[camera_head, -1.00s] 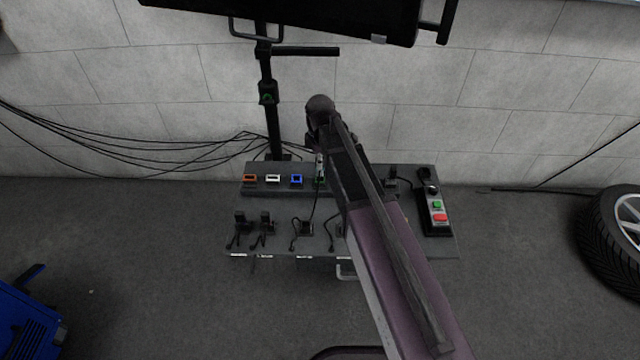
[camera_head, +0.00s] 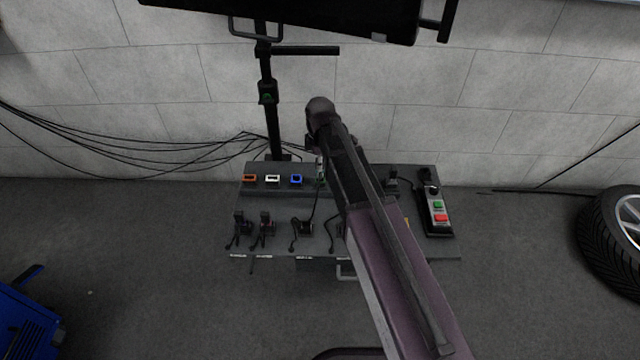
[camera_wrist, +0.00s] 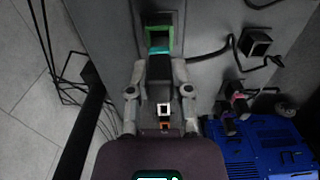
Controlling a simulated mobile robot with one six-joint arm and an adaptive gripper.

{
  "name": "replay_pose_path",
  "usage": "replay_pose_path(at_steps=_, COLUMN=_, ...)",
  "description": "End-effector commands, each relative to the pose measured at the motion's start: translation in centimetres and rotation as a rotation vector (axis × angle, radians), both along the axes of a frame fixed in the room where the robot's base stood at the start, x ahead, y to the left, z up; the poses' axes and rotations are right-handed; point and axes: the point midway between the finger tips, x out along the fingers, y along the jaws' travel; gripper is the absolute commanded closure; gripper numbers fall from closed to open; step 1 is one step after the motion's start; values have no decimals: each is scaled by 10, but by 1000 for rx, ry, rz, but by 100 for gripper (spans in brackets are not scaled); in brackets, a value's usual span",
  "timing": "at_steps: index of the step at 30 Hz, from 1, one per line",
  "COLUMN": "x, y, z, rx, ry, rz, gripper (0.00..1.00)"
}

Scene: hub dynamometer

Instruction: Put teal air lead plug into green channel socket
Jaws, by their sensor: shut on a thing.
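My gripper (camera_wrist: 160,78) is shut on the teal air lead plug (camera_wrist: 158,50), a black block with a teal band, held between its two fingers. The green channel socket (camera_wrist: 161,26) is a green-framed opening just beyond the plug in the wrist view. The teal band overlaps the near edge of the green frame in the picture; I cannot tell whether they touch. Part of the opening shows uncovered. In the head view my arm hides most of the plug and socket, and a dark lead hangs below the gripper (camera_head: 320,170).
An orange socket (camera_head: 249,178), a white socket (camera_head: 273,178) and a blue socket (camera_head: 296,179) stand in a row left of my gripper. Several black plugs with leads sit on the bench (camera_head: 280,243) in front. A button box (camera_head: 437,212) stands at the right.

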Motion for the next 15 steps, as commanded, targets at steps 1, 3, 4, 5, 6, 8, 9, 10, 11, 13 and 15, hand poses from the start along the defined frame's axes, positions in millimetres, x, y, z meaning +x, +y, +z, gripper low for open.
replay_pose_path(at_steps=1, x=0, y=0, z=-1, rx=0, ry=0, rz=0, gripper=100)
replay_pose_path(at_steps=3, x=0, y=0, z=-3, rx=0, ry=0, rz=0, gripper=100)
replay_pose_path(at_steps=4, x=0, y=0, z=-3, rx=0, ry=0, rz=0, gripper=100)
replay_pose_path(at_steps=5, x=0, y=0, z=-4, rx=0, ry=0, rz=0, gripper=100)
replay_pose_path(at_steps=6, x=0, y=0, z=-5, rx=0, ry=0, rz=0, gripper=100)
replay_pose_path(at_steps=8, x=0, y=0, z=-6, rx=0, ry=0, rz=0, gripper=100)
replay_pose_path(at_steps=9, x=0, y=0, z=-7, rx=0, ry=0, rz=0, gripper=100)
replay_pose_path(at_steps=10, x=0, y=0, z=-8, rx=0, ry=0, rz=0, gripper=100)
replay_pose_path(at_steps=11, x=0, y=0, z=-8, rx=0, ry=0, rz=0, gripper=100)
replay_pose_path(at_steps=13, x=0, y=0, z=-10, rx=0, ry=0, rz=0, gripper=100)
replay_pose_path(at_steps=15, x=0, y=0, z=-11, rx=0, ry=0, rz=0, gripper=100)
